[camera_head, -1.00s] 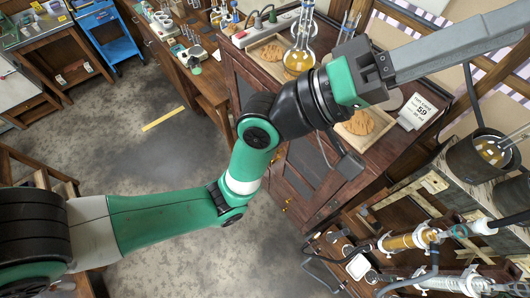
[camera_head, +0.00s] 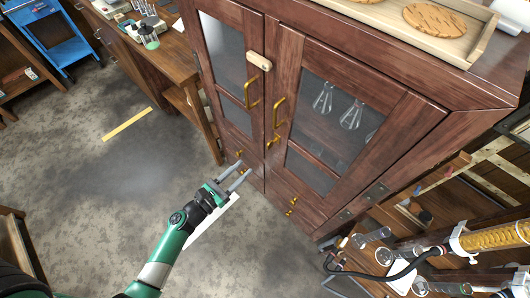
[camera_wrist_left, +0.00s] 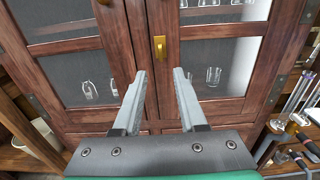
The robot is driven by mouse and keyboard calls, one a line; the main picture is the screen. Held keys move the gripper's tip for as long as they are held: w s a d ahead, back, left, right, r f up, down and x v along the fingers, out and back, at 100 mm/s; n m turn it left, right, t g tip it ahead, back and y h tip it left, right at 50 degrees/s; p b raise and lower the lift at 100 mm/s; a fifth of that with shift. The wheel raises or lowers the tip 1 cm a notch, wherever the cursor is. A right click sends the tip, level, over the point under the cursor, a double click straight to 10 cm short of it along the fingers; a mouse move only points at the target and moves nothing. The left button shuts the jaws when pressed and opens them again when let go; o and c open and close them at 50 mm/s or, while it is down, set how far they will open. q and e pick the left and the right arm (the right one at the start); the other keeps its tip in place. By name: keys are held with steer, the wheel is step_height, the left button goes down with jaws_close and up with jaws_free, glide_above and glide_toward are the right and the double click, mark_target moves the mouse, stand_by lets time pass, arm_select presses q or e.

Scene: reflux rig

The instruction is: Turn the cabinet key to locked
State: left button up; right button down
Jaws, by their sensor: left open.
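The wooden cabinet (camera_head: 290,60) has two glass doors with long brass handles (camera_head: 251,92) (camera_head: 279,113). A small brass fitting (camera_head: 273,141), which looks like the key and its plate, sits low on the right door near the seam. In the left wrist view a brass plate with a small part standing out of it (camera_wrist_left: 159,48) shows at the door seam, beyond the fingertips. I cannot tell which way the key is turned. My left gripper (camera_head: 245,168) is open and empty in front of the cabinet, fingers toward it, apart from the brass fitting. My right gripper is out of view.
Brass drawer knobs (camera_head: 293,202) sit low on the cabinet. A beige block (camera_head: 259,61) is at the top of the door seam. A wooden tray (camera_head: 470,45) lies on the cabinet top. Glassware and tubing (camera_head: 490,238) crowd the lower right. The floor (camera_head: 110,180) at left is mostly clear.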

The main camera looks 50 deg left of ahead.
arm_select(q)
steer(key=w+b, duration=0.2)
steer(key=w, duration=0.9)
steer(key=shift+w+a, duration=0.3)
steer(key=shift+r, duration=0.1)
steer(key=shift+c, duration=0.2)
jaws_close()
